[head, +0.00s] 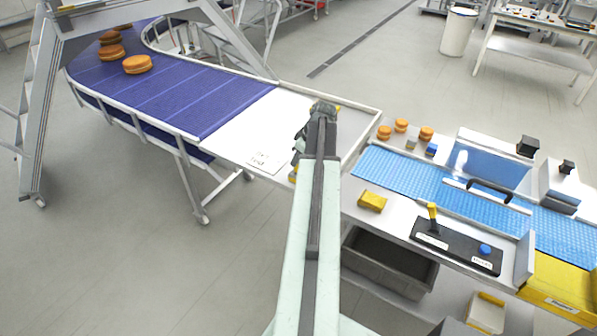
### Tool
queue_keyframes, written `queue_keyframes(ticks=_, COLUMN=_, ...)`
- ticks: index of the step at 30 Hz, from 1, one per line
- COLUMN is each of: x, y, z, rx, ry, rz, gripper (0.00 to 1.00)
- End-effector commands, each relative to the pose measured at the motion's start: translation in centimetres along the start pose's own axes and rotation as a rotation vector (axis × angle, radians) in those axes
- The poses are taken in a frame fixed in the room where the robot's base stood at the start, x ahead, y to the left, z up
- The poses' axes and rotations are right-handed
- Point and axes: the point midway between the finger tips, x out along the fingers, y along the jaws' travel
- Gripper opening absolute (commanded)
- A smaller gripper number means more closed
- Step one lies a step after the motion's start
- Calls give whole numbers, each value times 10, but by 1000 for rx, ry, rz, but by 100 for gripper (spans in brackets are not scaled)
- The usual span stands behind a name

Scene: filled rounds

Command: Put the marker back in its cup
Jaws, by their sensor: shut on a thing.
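My gripper (318,112) is at the far end of my outstretched arm, over the right part of the white table between the two conveyors. It is shut, seen from behind, and its own body hides most of what is between the fingers. I cannot make out the marker clearly. No cup can be told apart with certainty; it may be hidden behind my gripper or arm. A small yellow bit shows just right of the gripper, and another at the left edge of my arm.
A sheet (268,161) lies on the white table. A blue conveyor (225,100) with buns is left. The right station has a light-blue belt (400,172), small buns (400,126), a yellow block (372,201) and a black control panel (455,246). A grey bin (390,262) stands below.

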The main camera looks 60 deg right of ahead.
Motion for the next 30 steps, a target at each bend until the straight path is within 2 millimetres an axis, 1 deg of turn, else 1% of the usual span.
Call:
queue_keyframes(ticks=6, x=34, y=0, z=14, rx=1, ry=0, rz=0, gripper=0)
queue_keyframes(ticks=8, x=36, y=0, z=15, rx=1, ry=0, rz=0, gripper=0)
queue_keyframes(ticks=14, x=32, y=0, z=14, rx=1, ry=0, rz=0, gripper=0)
queue_keyframes(ticks=18, x=36, y=1, z=16, rx=2, ry=0, rz=1, gripper=0)
queue_keyframes(ticks=19, x=35, y=1, z=16, rx=2, ry=0, rz=1, gripper=27)
queue_keyframes(ticks=21, x=34, y=1, z=15, rx=2, ry=0, rz=1, gripper=43)
queue_keyframes(ticks=30, x=34, y=1, z=15, rx=2, ry=0, rz=1, gripper=43)
